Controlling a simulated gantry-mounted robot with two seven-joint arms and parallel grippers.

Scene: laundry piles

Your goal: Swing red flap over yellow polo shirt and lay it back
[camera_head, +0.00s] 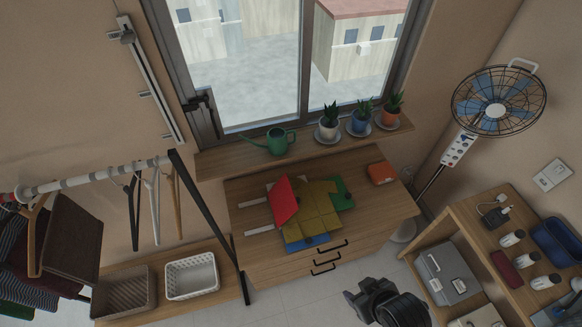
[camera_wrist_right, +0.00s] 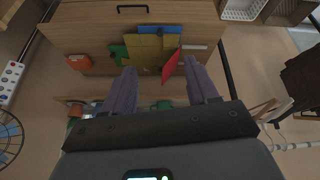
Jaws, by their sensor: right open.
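The yellow polo shirt (camera_head: 316,208) lies spread on a folding board on the dresser top. The board's red flap (camera_head: 285,202) stands tilted up at the shirt's left side; it also shows steeply raised in the right wrist view (camera_wrist_right: 171,67). The green flap (camera_head: 343,194) lies flat at the right and the blue flap (camera_head: 297,245) flat at the front, both partly under the shirt. My right gripper (camera_head: 364,298) is in front of the dresser, apart from the board. In the right wrist view its fingers (camera_wrist_right: 160,68) are spread and empty. My left gripper is out of view.
An orange box (camera_head: 381,172) lies on the dresser's right rear. A sill (camera_head: 220,163) behind holds a green watering can (camera_head: 278,141) and potted plants. Left are a clothes rack and baskets (camera_head: 191,277); right are a shelf unit and a fan (camera_head: 497,103).

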